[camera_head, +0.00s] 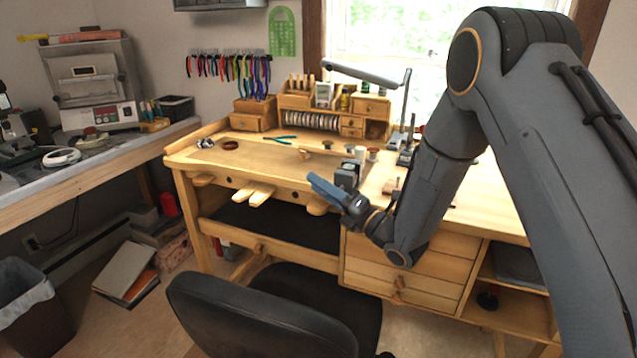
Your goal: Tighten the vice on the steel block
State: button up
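A small dark grey vice (347,175) stands near the front edge of the wooden workbench (230,158), right of its middle. The steel block cannot be made out at this size. My gripper (316,184) has blue fingers that point up and to the left. In the picture it lies just below and left of the vice, in front of the bench edge. The fingers look close together, but whether they are open or shut is unclear. Whether they touch any part of the vice cannot be told.
A black chair (265,315) stands in front of the bench. Green-handled pliers (280,140) lie on the bench top. A wooden organiser (340,115) and a desk lamp (362,74) stand at the back. The bench top left of the vice is mostly clear.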

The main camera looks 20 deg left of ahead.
jog(key=shift+w+a, duration=0.1)
jog(key=shift+a, duration=0.15)
grip_shut()
jog(key=shift+r+t+y+b, duration=0.2)
jog(key=shift+t+y+b, duration=0.1)
jog(key=shift+b, duration=0.45)
